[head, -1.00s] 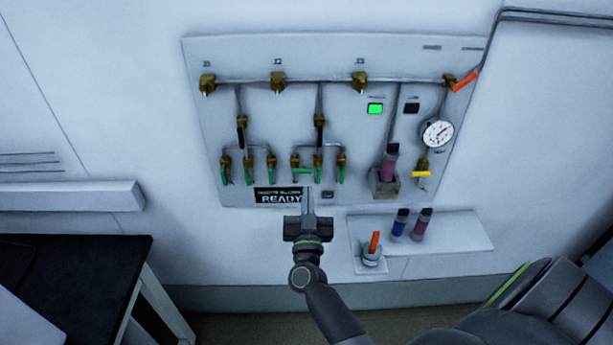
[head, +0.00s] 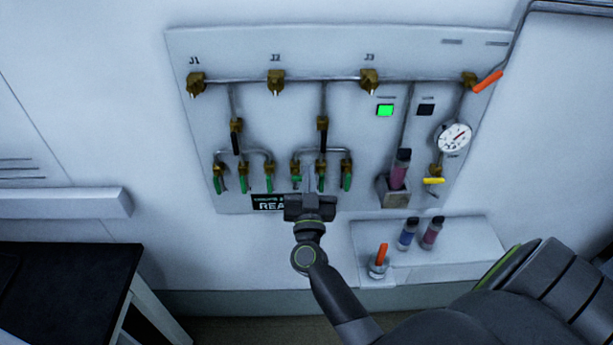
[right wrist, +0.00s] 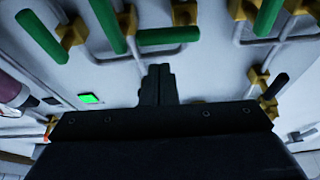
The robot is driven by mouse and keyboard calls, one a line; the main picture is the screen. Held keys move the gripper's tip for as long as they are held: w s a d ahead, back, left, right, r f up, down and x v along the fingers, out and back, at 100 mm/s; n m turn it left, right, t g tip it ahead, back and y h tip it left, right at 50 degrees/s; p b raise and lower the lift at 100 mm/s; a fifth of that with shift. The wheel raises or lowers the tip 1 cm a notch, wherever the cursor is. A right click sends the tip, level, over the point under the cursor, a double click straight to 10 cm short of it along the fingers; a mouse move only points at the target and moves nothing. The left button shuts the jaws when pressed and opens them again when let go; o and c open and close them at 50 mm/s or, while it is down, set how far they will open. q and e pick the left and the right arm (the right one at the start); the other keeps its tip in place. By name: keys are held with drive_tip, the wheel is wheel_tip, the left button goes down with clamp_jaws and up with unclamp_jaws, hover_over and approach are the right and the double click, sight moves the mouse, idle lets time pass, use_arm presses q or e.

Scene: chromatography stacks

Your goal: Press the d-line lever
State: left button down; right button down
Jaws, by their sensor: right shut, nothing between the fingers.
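A wall panel (head: 420,185) carries two groups of green-handled levers below black-handled valves. In the right group, the left lever (head: 296,179) lies crosswise, while the middle lever (head: 321,184) and right lever (head: 347,181) hang down. I cannot read which lever is the d-line one. My right gripper (head: 309,184) is shut and empty, in front of the panel just below this group. In the right wrist view its fingertips (right wrist: 160,70) are close to the crosswise green lever (right wrist: 166,37); contact cannot be told. My left gripper is out of view.
A READY display (head: 268,203) is partly hidden by my right gripper. A green lamp (head: 385,110), gauge (head: 454,138) and holder with a vial (head: 400,170) are to the right. A shelf (head: 465,250) holds two vials and an orange-handled part. A dark table (head: 70,285) stands left.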

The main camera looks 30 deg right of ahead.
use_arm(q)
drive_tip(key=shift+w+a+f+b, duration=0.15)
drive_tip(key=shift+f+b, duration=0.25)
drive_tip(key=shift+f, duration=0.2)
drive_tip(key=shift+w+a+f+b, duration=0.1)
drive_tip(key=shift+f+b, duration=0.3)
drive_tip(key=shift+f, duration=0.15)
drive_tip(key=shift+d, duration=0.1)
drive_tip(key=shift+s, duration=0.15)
